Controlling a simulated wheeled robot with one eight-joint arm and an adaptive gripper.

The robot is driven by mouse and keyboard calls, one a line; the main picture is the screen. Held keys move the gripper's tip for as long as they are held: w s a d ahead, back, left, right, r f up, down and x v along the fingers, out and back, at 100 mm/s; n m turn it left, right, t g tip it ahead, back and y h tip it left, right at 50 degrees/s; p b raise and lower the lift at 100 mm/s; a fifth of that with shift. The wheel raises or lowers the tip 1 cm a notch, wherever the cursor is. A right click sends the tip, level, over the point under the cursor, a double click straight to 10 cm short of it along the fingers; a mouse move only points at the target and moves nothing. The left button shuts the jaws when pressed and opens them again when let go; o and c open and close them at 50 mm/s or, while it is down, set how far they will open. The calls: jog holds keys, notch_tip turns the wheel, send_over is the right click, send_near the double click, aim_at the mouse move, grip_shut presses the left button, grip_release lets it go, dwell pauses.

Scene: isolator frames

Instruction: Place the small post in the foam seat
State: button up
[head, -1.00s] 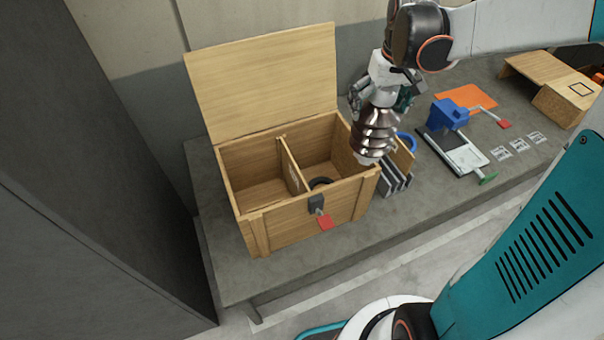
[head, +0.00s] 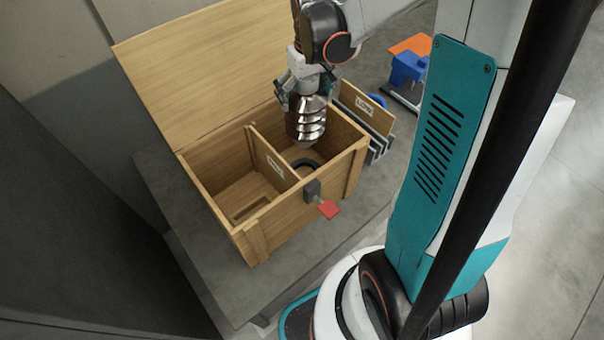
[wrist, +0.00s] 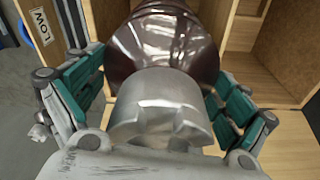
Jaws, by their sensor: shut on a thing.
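The small post (head: 306,122) is a brown, ribbed, insulator-like piece with a metal end. My gripper (head: 305,97) is shut on it and holds it upright over the right compartment of the open wooden crate (head: 300,215). In the wrist view the post (wrist: 165,45) and its metal cap fill the middle, between the teal-padded fingers of my gripper (wrist: 160,95). A dark ring (head: 307,164), perhaps the foam seat, shows in the right compartment below the post. The post partly hides that compartment.
The crate's divider (head: 268,160) carries a label. Its lid (head: 200,75) stands open behind. A red-handled latch (head: 326,206) sticks out in front. A board marked LOW (head: 366,107) and grey slabs (head: 378,150) stand right of the crate.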

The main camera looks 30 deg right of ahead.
aim_at(307, 120)
notch_tip(307, 120, down, 20)
jog(key=b, duration=0.6)
jog(key=shift+f, duration=0.3)
dwell(0.4)
jog(key=o, duration=1.7)
jog(key=shift+s, duration=0.1)
jog(key=r+p, duration=0.1)
jog(key=r, duration=0.3)
jog(key=s+r+p, duration=0.1)
jog(key=r, duration=0.3)
jog(key=r+p, duration=0.1)
jog(key=r, duration=0.3)
jog(key=shift+s+p, duration=0.2)
jog(key=shift+p, duration=0.15)
